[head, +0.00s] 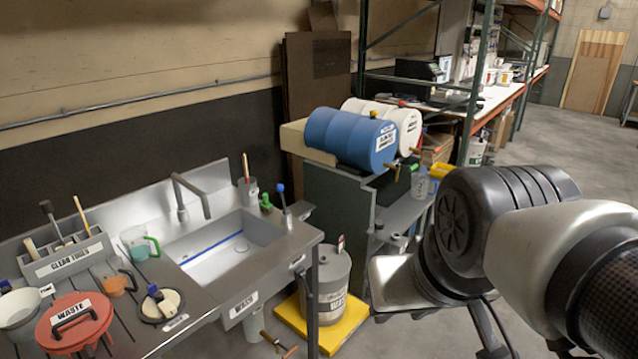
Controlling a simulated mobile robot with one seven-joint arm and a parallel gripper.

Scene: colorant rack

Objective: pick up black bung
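I cannot make out a black bung for certain in the head view. A small dark piece (382,97) shows on top of the white drum (397,118), too small to identify. A small yellow-brown fitting (373,114) sits on top of the blue drum (345,138). My arm crosses the right side of the picture, in front of the shelf and floor. My gripper's fingertips do not show, so I cannot see whether it holds anything.
A steel sink bench (300,240) fills the left, with a red waste lid (75,320), a tool holder (68,258) and cups. A grey waste drum (326,285) stands on a yellow base (345,330). Open floor (560,150) lies at the back right.

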